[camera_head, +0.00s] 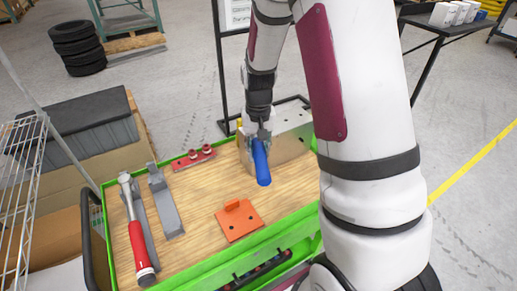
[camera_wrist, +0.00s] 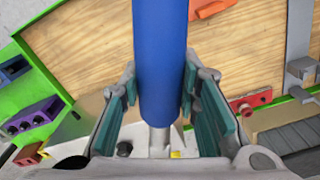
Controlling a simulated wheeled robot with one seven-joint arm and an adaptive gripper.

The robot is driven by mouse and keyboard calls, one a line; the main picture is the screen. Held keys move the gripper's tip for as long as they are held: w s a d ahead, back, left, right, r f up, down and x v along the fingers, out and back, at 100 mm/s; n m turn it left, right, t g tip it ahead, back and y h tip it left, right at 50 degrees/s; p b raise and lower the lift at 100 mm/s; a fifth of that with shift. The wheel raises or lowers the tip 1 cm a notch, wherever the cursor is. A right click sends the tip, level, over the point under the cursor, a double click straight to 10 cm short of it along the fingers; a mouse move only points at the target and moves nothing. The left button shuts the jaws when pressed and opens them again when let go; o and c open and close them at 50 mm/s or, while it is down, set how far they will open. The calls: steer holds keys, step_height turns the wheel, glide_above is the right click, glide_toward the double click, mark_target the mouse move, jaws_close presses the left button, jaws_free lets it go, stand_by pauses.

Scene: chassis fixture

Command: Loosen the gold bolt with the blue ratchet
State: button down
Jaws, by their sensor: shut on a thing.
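The blue ratchet (camera_head: 262,163) is in my gripper (camera_head: 258,138), its blue handle sticking out toward the front of the cart. In the wrist view the ratchet's handle (camera_wrist: 160,50) runs between the two teal finger pads, and its grey shank meets the pale grey chassis fixture. The fixture (camera_head: 293,137) is a metal plate standing at the back right of the cart top. A small yellow-gold spot (camera_wrist: 176,154) shows beside the shank in the wrist view; it may be the gold bolt. The ratchet's head and its seat on a bolt are hidden.
A red-handled hammer (camera_head: 136,230) and a grey bracket (camera_head: 166,208) lie at left on the wooden cart top (camera_head: 200,215). A red block with knobs (camera_head: 194,157) lies behind them. An orange plate (camera_head: 239,220) lies in front. Green edging (camera_head: 178,287) rims the cart.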

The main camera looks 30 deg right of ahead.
steer(key=shift+d, duration=0.1)
steer(key=shift+s+d+f+n, duration=0.1)
steer(key=shift+s+d+n, duration=0.1)
steer(key=shift+d+n, duration=0.35)
steer(key=shift+s+d+n, duration=0.15)
steer(key=shift+d+n, duration=0.3)
steer(key=shift+d, duration=0.1)
steer(key=shift+d+p, duration=0.2)
steer(key=shift+p, duration=0.1)
steer(key=shift+s+d+n, duration=0.1)
steer(key=shift+d+n, duration=0.7)
steer(key=shift+d, duration=0.05)
steer(key=shift+d, duration=0.1)
steer(key=shift+d+n+p, duration=0.45)
steer(key=shift+d+n, duration=0.35)
steer(key=shift+d, duration=0.1)
steer(key=shift+d, duration=0.15)
stand_by(0.4)
